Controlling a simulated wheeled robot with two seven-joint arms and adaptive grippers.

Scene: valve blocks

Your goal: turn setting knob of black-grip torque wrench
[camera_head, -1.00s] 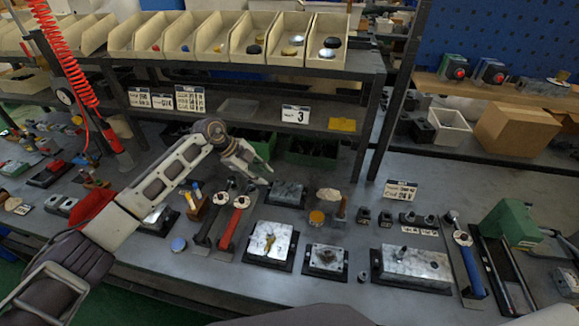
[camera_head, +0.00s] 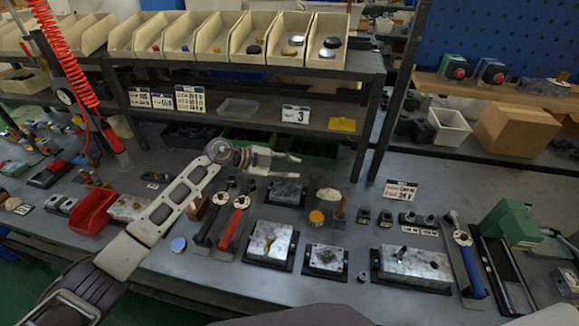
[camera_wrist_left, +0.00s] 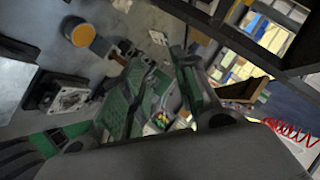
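The black-grip torque wrench (camera_head: 208,230) lies on the bench left of centre in the head view, its grip toward the front edge. My left forearm passes just left of it and partly covers that area. The red-grip torque wrench (camera_head: 233,226) lies right beside it, parallel. The setting knob on the black-grip wrench is too small to make out. My left gripper (camera_head: 296,167) is in the air behind and to the right of both wrenches, pointing right. Its fingers are apart with nothing between them. It touches neither wrench. My right gripper is not in view.
Metal valve blocks (camera_head: 270,243) stand at the front centre. A yellow-lidded jar (camera_head: 317,217) stands behind them; it also shows in the wrist view (camera_wrist_left: 79,33). A blue-grip wrench (camera_head: 469,268) lies at right. A red bin (camera_head: 92,212) is at left. A shelf overhangs the bench's back.

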